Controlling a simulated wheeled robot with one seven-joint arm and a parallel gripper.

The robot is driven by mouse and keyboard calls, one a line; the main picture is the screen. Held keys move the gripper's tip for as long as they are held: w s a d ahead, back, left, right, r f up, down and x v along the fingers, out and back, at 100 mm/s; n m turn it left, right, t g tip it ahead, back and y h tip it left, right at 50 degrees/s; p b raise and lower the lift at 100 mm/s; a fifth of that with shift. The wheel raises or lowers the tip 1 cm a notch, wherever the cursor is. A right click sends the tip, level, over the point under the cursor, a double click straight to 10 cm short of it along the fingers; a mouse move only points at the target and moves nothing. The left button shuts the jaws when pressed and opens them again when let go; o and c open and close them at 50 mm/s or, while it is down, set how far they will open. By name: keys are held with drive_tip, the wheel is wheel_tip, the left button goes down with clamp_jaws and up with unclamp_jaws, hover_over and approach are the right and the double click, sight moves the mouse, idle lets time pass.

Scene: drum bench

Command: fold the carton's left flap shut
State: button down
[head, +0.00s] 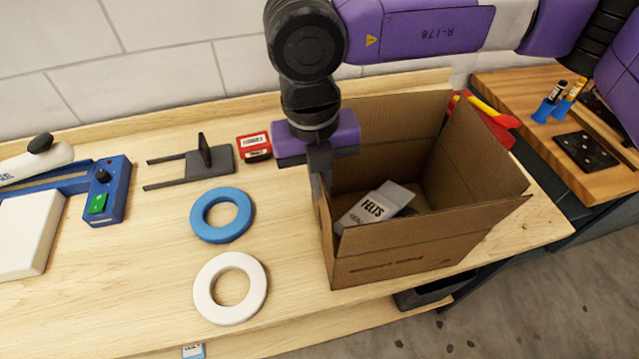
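The brown cardboard carton (400,262) stands open near the table's front edge. Its back and right flaps stand up, and the front flap tilts outward. The left flap (324,222) shows only as a narrow strip along the left side, seen nearly edge-on and partly hidden by my gripper. My gripper (319,192) points down at the carton's left edge, with its dark fingers right at the flap. I cannot tell whether they touch it, or whether they are open or shut. A grey-white packet marked FELTS (372,207) lies inside the carton.
A blue ring (200,215) and a white ring (204,290) lie left of the carton. A red box (254,147) and a dark two-pronged stand (207,160) are behind them. A red and yellow object (490,118) sits behind the carton's right side. The wall is close behind.

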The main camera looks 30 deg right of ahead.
drive_tip(key=s+d+f+t+y+b, duration=0.2)
drive_tip(key=y+b, duration=0.7)
drive_tip(key=b, duration=1.1)
drive_tip(key=d+t, duration=0.2)
drive_tip(key=d, duration=0.1)
drive_tip(key=shift+d+f+y, duration=0.3)
drive_tip(key=shift+y, duration=0.1)
drive_tip(key=shift+s, duration=0.1)
drive_tip(key=c, duration=2.1)
unclamp_jaws()
drive_tip(key=o, duration=0.5)
drive_tip(key=shift+c, duration=0.2)
drive_tip(key=shift+r, duration=0.1)
drive_tip(key=v, duration=0.7)
drive_tip(key=shift+d+r, duration=0.25)
drive_tip(key=shift+d, duration=0.05)
